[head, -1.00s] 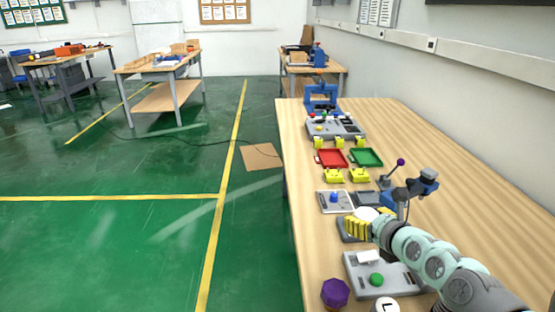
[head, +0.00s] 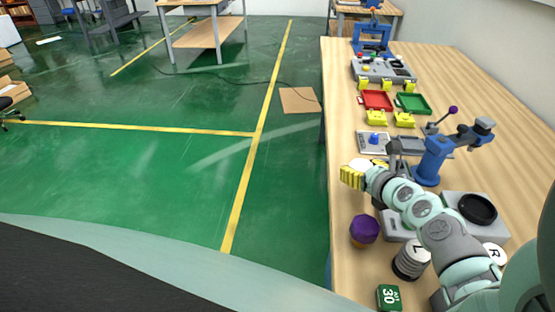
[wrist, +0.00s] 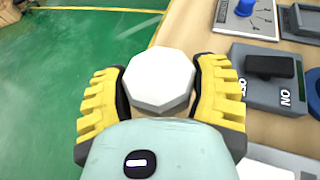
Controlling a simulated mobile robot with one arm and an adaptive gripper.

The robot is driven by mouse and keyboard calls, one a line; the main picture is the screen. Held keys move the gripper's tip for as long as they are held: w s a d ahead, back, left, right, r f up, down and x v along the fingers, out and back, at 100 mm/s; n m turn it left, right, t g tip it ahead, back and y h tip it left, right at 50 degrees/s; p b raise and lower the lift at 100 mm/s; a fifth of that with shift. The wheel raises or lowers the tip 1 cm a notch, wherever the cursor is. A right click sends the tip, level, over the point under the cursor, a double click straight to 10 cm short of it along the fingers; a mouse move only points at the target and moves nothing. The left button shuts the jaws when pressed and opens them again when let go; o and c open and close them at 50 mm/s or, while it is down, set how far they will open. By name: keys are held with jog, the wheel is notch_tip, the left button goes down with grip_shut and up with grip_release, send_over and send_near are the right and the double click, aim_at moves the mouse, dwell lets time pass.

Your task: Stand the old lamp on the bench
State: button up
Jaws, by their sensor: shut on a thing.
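My gripper (wrist: 161,95) is shut on a white, faceted piece (wrist: 160,78) with an eight-sided top, probably the old lamp. Its yellow ribbed fingers lie on both sides of it. In the head view my gripper (head: 354,173) is over the left edge of the bench (head: 480,112), and a little of the white piece (head: 361,164) shows. The wrist view shows green floor at left and bench at right beneath it. The piece's lower part is hidden, and I cannot tell its height above the bench.
A grey switch box (wrist: 270,84) and a panel with a blue knob (wrist: 246,7) lie right of my gripper. A purple-topped piece (head: 364,229), an L-marked cylinder (head: 411,262) and a green block (head: 389,297) stand nearer. A blue lever stand (head: 432,160) is at right.

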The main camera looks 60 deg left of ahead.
jog(key=shift+f+b, duration=0.3)
jog(key=shift+f, duration=0.9)
jog(key=shift+f, duration=0.2)
jog(key=o, duration=1.2)
jog(key=shift+r, duration=0.1)
jog(key=shift+o, duration=0.2)
jog(key=shift+r, duration=0.3)
jog(key=shift+s+d, duration=0.1)
jog(key=shift+d, duration=0.25)
jog(key=v, duration=0.6)
jog(key=shift+s+d+r, duration=0.1)
jog(key=shift+d, duration=0.25)
